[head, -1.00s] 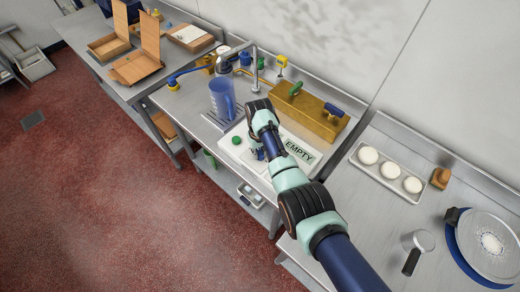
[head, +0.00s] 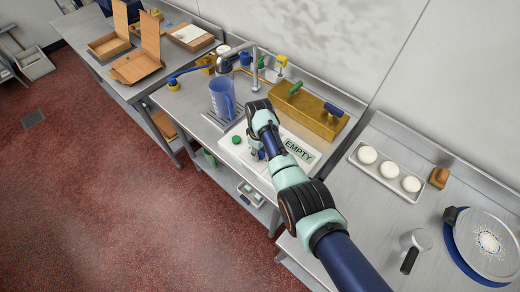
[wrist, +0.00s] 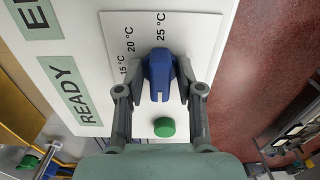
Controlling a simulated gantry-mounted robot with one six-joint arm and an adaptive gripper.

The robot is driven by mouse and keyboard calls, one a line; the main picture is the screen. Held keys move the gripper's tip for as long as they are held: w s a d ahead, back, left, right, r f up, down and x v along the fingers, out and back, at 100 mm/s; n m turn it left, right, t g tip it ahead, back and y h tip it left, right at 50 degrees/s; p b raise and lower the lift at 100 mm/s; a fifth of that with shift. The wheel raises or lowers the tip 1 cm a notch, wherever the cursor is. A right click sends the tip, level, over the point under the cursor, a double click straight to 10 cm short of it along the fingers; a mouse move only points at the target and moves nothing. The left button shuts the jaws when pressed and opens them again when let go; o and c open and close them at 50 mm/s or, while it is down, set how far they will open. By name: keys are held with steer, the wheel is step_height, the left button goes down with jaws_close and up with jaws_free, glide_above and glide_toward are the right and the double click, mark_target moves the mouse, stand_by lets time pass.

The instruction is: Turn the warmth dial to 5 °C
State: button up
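The warmth dial (wrist: 160,75) is a blue knob on a white panel (wrist: 210,35), with 15, 20 and 25 °C marks showing to its left and above. A 5 °C mark does not show. The knob's long ridge points up in the wrist view, toward the area between 20 and 25 °C; its exact setting is unclear. My gripper (wrist: 160,92) is around the knob, one finger on each side, with narrow gaps visible. In the head view the arm hides most of the dial. A green button (wrist: 165,127) sits near the knob.
EMPTY (head: 298,150) and READY (wrist: 70,92) labels are on the panel. A blue jug (head: 222,98) stands left of it, and a brass-coloured box (head: 308,112) behind. A tray of white dough rounds (head: 365,172) lies to the right.

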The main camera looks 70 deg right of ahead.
steer(key=shift+o, duration=0.6)
step_height(320, 180, up, 6)
steer(key=p, duration=0.6)
steer(key=shift+r, duration=0.15)
